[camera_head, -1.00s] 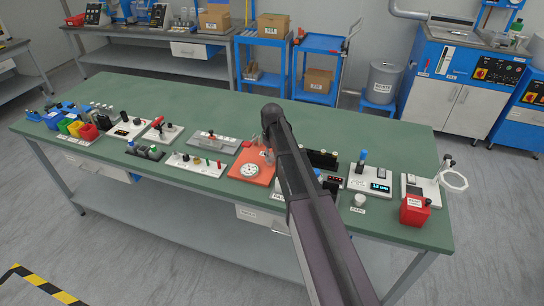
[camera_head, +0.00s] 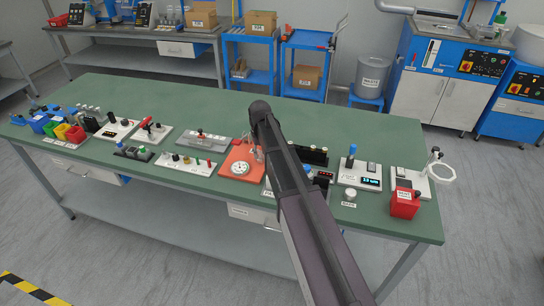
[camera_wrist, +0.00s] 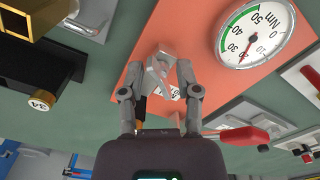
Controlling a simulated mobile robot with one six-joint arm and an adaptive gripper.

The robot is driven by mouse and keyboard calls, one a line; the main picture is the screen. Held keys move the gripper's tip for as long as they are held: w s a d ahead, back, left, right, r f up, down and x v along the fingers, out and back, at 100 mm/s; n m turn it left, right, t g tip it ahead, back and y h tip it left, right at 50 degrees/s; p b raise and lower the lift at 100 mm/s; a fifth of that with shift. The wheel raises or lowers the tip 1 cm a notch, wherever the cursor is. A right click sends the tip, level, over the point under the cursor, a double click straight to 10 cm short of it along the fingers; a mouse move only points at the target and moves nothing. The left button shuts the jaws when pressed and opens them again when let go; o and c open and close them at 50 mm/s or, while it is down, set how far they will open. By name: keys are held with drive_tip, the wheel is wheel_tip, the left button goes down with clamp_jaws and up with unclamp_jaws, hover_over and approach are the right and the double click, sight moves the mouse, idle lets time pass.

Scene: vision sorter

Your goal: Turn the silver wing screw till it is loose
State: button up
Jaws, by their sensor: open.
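The silver wing screw (camera_wrist: 163,72) stands on the orange plate (camera_wrist: 202,38) in the wrist view. My gripper (camera_wrist: 156,66) is open, with one grey finger on each side of the screw. Whether either finger touches it I cannot tell. A round white torque gauge (camera_wrist: 254,34) marked Nm sits on the same plate, its red needle near 20. In the head view the orange plate (camera_head: 234,174) with its gauge (camera_head: 240,168) lies near the bench's front edge. My arm hides part of the plate there, and the screw is too small to make out clearly.
The green bench (camera_head: 110,95) holds several fixtures. A dark block and brass parts (camera_wrist: 30,75) stand left of my gripper in the wrist view; a red-handled clamp (camera_wrist: 245,136) lies to the right. A red box (camera_head: 405,203) is at the bench's right end.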

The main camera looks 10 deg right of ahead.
drive_tip(key=m, duration=0.5)
drive_tip(key=shift+a, duration=0.25)
drive_tip(key=m, duration=0.5)
drive_tip(key=shift+w+a, duration=0.15)
drive_tip(key=shift+w, duration=0.05)
wheel_tip(320, 180, up, 14)
drive_tip(key=p, duration=1.4)
drive_tip(key=s+f+n+b, duration=0.1)
drive_tip(key=s, duration=1.5)
drive_tip(key=shift+s+d+f, duration=0.15)
drive_tip(key=shift+s+d, duration=0.15)
drive_tip(key=shift+d, duration=0.1)
drive_tip(key=shift+s, duration=0.1)
drive_tip(key=s+n, duration=0.7)
drive_tip(key=n, duration=0.1)
drive_tip(key=shift+s+n, duration=0.2)
drive_tip(key=shift+n, duration=0.1)
drive_tip(key=shift+a, duration=0.1)
